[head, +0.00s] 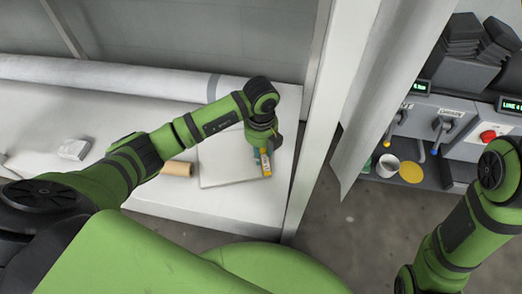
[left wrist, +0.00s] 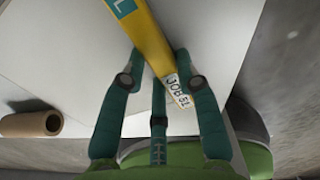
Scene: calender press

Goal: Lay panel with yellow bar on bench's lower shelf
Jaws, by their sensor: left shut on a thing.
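The panel is a pale, flat sheet (head: 225,165) lying over the white surface of the bench (head: 225,205). Its yellow bar (head: 265,163) is at its right edge. In the left wrist view the yellow bar (left wrist: 148,38) runs between the fingers and carries a teal label and a white label reading "JOB" and a number. My left gripper (head: 265,150) reaches down from above and is shut on the bar; its teal fingers (left wrist: 165,75) stand on either side. Whether the panel touches the surface beneath is unclear. My right arm shows at the right; its gripper is out of view.
A brown cardboard roll (head: 178,169) lies left of the panel. A long white roll (head: 110,75) spans the bench's back. A white upright post (head: 318,130) stands close on the right. Beyond it are a control console (head: 440,125) and a white cup (head: 387,165).

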